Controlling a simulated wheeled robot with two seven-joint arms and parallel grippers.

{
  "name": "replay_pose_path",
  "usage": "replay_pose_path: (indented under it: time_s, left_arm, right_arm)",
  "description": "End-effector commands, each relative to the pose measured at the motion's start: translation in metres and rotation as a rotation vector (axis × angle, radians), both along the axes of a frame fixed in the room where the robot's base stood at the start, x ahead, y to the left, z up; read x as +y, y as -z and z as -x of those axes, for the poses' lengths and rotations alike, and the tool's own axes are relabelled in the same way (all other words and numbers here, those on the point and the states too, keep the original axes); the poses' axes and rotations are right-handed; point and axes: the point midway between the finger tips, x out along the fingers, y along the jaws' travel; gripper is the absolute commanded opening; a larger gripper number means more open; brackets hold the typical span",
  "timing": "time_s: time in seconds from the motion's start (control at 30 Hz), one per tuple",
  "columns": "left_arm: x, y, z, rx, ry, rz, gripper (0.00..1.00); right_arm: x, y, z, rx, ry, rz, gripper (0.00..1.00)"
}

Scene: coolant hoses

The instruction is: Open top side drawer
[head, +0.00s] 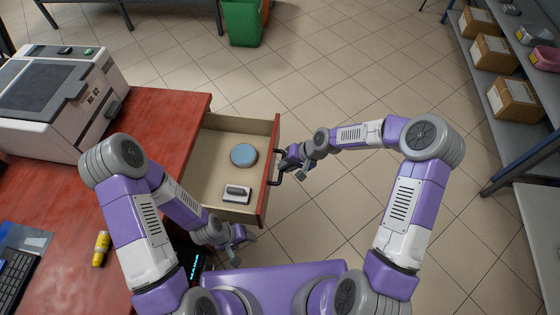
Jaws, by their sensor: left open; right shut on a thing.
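The top side drawer (208,178) stands pulled out from the red desk (165,118). Its inside shows, with a round blue-lidded tin (243,155) and a small white and dark item (236,193) in it. The dark handle (275,170) is on the red drawer front, at the right. My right gripper (286,164) is at the handle and shut on it. My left gripper (240,243) is open and empty, near the front corner of the drawer, apart from the handle.
A printer (65,95) stands on the desk, with a yellow bottle (101,248) and a keyboard (12,285) nearer. A shelf with cardboard boxes (514,98) is at the right. A green bin (242,22) is at the back. The tiled floor right of the drawer is clear.

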Motion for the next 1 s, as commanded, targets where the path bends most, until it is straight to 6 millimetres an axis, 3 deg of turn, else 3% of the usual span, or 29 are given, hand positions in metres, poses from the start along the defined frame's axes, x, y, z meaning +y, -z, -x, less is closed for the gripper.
replay_pose_path:
  time_s: [0.3, 0.7, 0.73, 0.8, 0.9, 1.0]
  left_arm:
    - [0.0, -0.004, 0.0, 0.0, 0.0, 0.0, 0.63]
    - [0.0, -0.004, 0.0, 0.0, 0.0, 0.0, 0.63]
    - [0.0, -0.004, 0.0, 0.0, 0.0, 0.0, 0.63]
    - [0.0, -0.004, 0.0, 0.0, 0.0, 0.0, 0.63]
    - [0.0, -0.004, 0.0, 0.0, 0.0, 0.0, 0.63]
    - [0.0, -0.004, 0.0, 0.0, 0.0, 0.0, 0.63]
  right_arm:
    - [-0.02, -0.001, 0.005, -0.001, -0.015, 0.0, 0.0]
    - [-0.022, -0.001, 0.005, -0.003, -0.015, 0.001, 0.0]
    - [-0.022, -0.001, 0.005, -0.003, -0.015, 0.001, 0.18]
    - [-0.022, -0.001, 0.005, -0.003, -0.015, 0.001, 0.29]
    - [-0.022, -0.001, 0.005, -0.002, -0.016, 0.0, 0.42]
    - [-0.022, 0.0, 0.005, -0.002, -0.016, 0.0, 0.42]
